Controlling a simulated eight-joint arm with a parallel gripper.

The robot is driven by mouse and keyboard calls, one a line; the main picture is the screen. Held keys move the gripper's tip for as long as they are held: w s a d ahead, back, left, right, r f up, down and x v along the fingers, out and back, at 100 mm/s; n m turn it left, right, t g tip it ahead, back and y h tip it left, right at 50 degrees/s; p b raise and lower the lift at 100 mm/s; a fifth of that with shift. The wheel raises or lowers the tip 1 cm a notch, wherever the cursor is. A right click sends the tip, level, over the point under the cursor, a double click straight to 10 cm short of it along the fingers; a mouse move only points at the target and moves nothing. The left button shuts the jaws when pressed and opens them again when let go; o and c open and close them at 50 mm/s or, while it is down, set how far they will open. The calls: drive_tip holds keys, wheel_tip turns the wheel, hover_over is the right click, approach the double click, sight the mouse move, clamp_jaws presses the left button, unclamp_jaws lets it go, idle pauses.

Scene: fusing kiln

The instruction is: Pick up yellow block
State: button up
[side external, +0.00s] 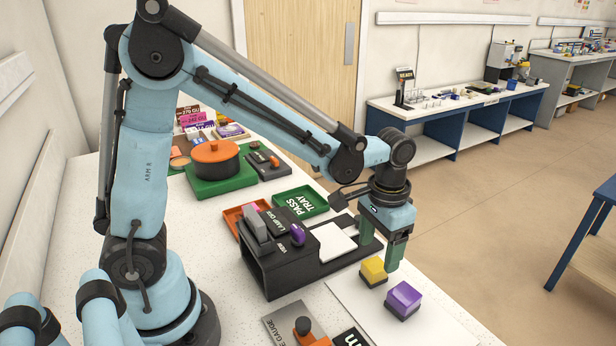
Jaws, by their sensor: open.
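The yellow block (373,270), with a dark lower part, sits on a white sheet (345,295) at the front right of the worktop. A purple block (403,298) with a dark base sits just right of it and nearer the camera. My gripper (382,256) points down with green fingers, open and empty. In the picture its fingers are above and beside the yellow block, one finger partly behind its upper edge. I cannot tell whether they touch it.
A dark box-like viewer (280,270) stands left of the blocks, with a white plate (334,242) behind. A green pass tray (299,202), an orange tray (241,216) and an orange-lidded round kiln (215,152) lie farther back. A gauge plate with a knob (303,326) is in front.

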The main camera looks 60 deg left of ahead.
sight(375, 265)
drive_tip(key=shift+s+f, duration=0.1)
drive_tip(key=shift+f, duration=2.85)
drive_tip(key=c, duration=1.2)
drive_tip(key=shift+o, duration=0.2)
drive_tip(key=shift+r, duration=0.1)
drive_tip(key=shift+r, duration=0.8)
wheel_tip(375, 265, up, 3)
drive_tip(key=shift+f, duration=0.2)
drive_tip(key=s+d+r, duration=0.6)
drive_tip(key=s+d, duration=0.1)
drive_tip(key=d, duration=0.1)
drive_tip(key=shift+s+d+r, duration=0.35)
drive_tip(key=shift+d, duration=0.05)
